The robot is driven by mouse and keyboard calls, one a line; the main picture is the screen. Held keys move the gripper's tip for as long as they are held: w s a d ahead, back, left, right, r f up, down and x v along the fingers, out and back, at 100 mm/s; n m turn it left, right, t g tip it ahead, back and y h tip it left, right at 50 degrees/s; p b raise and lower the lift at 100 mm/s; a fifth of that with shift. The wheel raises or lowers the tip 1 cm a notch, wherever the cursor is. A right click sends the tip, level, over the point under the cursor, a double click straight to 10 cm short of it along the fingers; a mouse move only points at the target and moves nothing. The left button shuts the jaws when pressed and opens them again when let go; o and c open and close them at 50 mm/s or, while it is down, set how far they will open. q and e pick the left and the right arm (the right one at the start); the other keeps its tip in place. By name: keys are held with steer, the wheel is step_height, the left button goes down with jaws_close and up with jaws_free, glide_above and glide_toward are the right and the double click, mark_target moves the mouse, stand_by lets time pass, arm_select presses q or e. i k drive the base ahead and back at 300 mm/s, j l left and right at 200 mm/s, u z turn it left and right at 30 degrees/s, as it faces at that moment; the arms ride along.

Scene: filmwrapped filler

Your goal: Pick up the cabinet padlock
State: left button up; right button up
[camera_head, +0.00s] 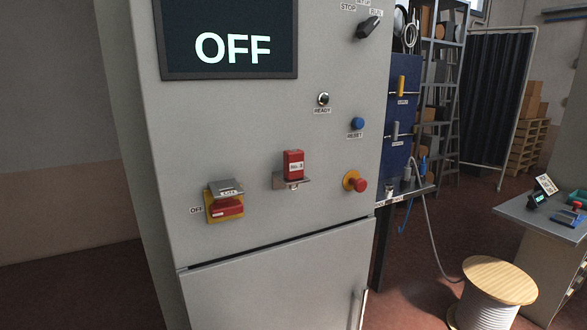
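A red padlock (293,162) with a small white label stands upright on a small metal bracket (279,182) on the front of the grey cabinet (250,130). Its shackle cannot be made out. Neither of my grippers is in view.
To its left is a red and yellow switch (226,208) marked OFF under a metal flap. To its right are a red stop button (359,185) and a blue reset button (357,124). A cable spool (499,280) and a side table (545,217) stand to the right.

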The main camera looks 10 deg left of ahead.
mark_target(294, 160)
steer(key=k+j, duration=0.15)
steer(key=k, duration=0.25)
steer(key=k+j+u, duration=0.1)
steer(key=k, duration=0.3)
steer(key=k+j, duration=0.3)
steer(key=k, duration=0.05)
